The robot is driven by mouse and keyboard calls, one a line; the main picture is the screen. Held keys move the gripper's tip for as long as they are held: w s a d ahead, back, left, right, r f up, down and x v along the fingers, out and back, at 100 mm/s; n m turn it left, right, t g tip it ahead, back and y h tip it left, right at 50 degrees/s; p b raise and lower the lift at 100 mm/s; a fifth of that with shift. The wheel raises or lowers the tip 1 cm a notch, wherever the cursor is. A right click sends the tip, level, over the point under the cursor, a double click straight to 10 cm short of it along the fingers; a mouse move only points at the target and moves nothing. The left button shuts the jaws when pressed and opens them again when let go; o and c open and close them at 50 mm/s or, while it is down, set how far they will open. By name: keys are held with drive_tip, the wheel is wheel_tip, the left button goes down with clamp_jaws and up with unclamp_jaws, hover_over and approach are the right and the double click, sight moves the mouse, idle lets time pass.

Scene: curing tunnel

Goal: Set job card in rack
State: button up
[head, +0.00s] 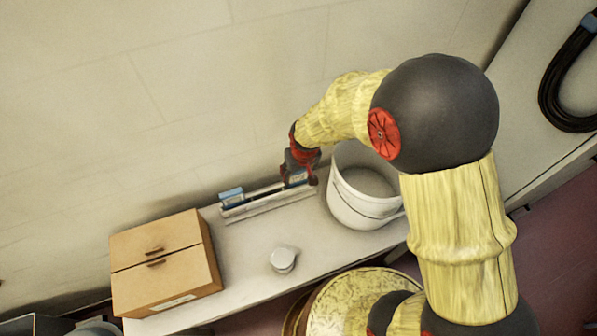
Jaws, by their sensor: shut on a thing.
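The rack (268,205) is a long, low, pale rail on the white bench, close to the wall. A blue-and-white card (231,195) stands upright at its left end. My gripper (300,179) points down over the right end of the rack, its red fingers shut on a job card (296,178), of which a small blue-and-white part shows. The fingers hide much of this card, and I cannot tell whether its lower edge is in the rack's slot or just above it.
A white bucket (356,211) stands close to the right of my gripper. A cardboard box (167,265) is at the bench's left end, and a small round pale container (283,260) sits in front of the rack. Black hose (556,105) hangs at the upper right.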

drive_tip(key=o, duration=1.3)
drive_tip(key=shift+o, duration=0.3)
drive_tip(key=v, duration=1.2)
drive_tip(key=shift+d+r, duration=0.1)
drive_tip(key=shift+r, duration=0.05)
drive_tip(key=s+d+r+m+t+b, duration=0.1)
drive_tip(key=s+d+r, duration=0.2)
drive_tip(key=d+r, duration=0.15)
drive_tip(key=s+d+r+t, duration=0.1)
drive_tip(key=s+d+r, duration=0.15)
drive_tip(key=r, duration=0.35)
drive_tip(key=s+d+r+m, duration=0.1)
drive_tip(key=s+d+r, duration=0.2)
drive_tip(key=s, duration=0.3)
drive_tip(key=s+d+r+m+t+b, duration=0.1)
drive_tip(key=s+d+r, duration=0.2)
drive_tip(key=s, duration=0.3)
drive_tip(key=shift+d+r+h, duration=0.2)
drive_tip(key=shift+d+h, duration=0.05)
drive_tip(key=shift+h, duration=0.05)
